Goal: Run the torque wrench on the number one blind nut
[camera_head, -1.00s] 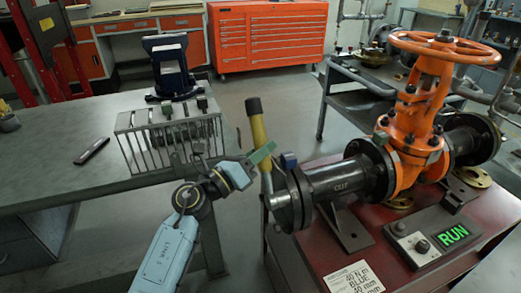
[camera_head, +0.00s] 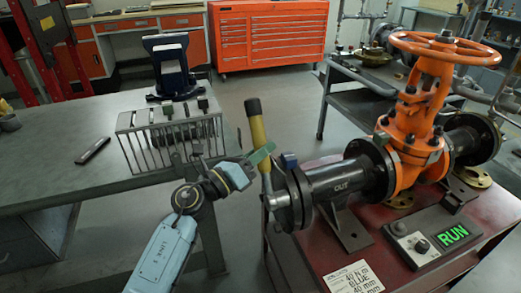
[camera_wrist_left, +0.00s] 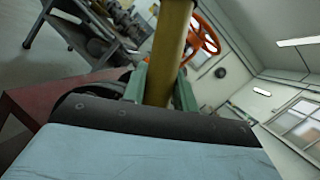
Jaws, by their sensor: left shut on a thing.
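The torque wrench (camera_head: 258,131) has a black grip on top and a yellow shaft. It stands nearly upright at the left end flange (camera_head: 289,199) of the valve pipe, with its lower head against the flange; the exact nut is too small to tell. My left gripper (camera_head: 265,156), with green fingers, is shut on the yellow shaft. The wrist view shows the shaft (camera_wrist_left: 167,60) between the green fingers. The orange gate valve (camera_head: 415,130) stands to the right. My right gripper is not in view.
A box with a green "RUN" display (camera_head: 453,235) and a label card (camera_head: 353,277) reading "40 N.m BLUE" lie on the red table (camera_head: 440,275). A slotted rack (camera_head: 170,130) and a vise (camera_head: 172,70) stand on the grey bench (camera_head: 60,165).

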